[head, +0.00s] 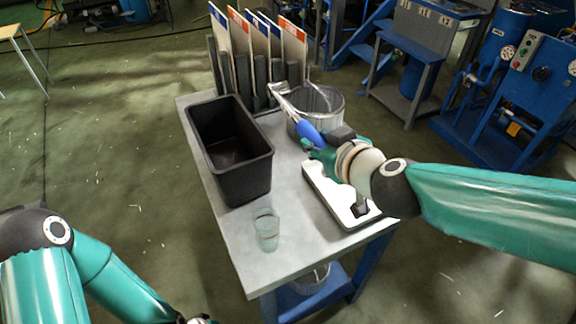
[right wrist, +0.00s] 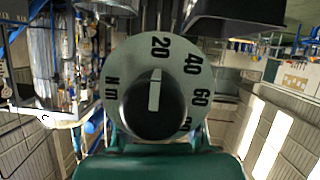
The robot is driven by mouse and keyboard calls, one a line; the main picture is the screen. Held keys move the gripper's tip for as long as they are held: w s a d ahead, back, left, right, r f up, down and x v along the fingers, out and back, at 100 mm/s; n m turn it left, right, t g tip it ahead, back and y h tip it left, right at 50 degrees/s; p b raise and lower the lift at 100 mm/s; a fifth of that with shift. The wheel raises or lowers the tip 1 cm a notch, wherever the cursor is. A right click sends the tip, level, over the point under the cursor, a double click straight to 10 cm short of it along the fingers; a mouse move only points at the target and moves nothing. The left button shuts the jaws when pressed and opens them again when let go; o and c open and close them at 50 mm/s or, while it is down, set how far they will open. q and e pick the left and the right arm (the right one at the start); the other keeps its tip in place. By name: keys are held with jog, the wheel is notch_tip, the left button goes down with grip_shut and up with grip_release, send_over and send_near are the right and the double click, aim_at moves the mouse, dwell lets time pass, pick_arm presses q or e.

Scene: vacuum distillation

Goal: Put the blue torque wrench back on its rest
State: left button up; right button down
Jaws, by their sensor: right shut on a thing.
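The blue torque wrench (head: 308,131) is in my right gripper (head: 325,146), which is shut on its handle. Its silver shaft slants up and left to the head, above the table near the grey basket. The white rest (head: 322,187) with a dark support lies on the table's right side, below my right wrist, which hides part of it. In the right wrist view a round dial (right wrist: 186,68) marked N m, with a black knob, fills the middle.
A black bin (head: 240,165) stands on the table (head: 225,225) at left, with a clear beaker (head: 266,230) in front. A grey basket (head: 334,103) and a rack of upright panels (head: 263,45) stand at the back. The table's front is mostly clear.

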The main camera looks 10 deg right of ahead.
aim_at(312, 215)
notch_tip(312, 215, down, 20)
jog(key=b, duration=1.7)
jog(key=shift+r, duration=0.3)
jog(key=c, duration=1.1)
grip_release()
jog(key=shift+f, duration=0.25)
jog(key=shift+c, duration=0.2)
jog(key=shift+r, duration=0.1)
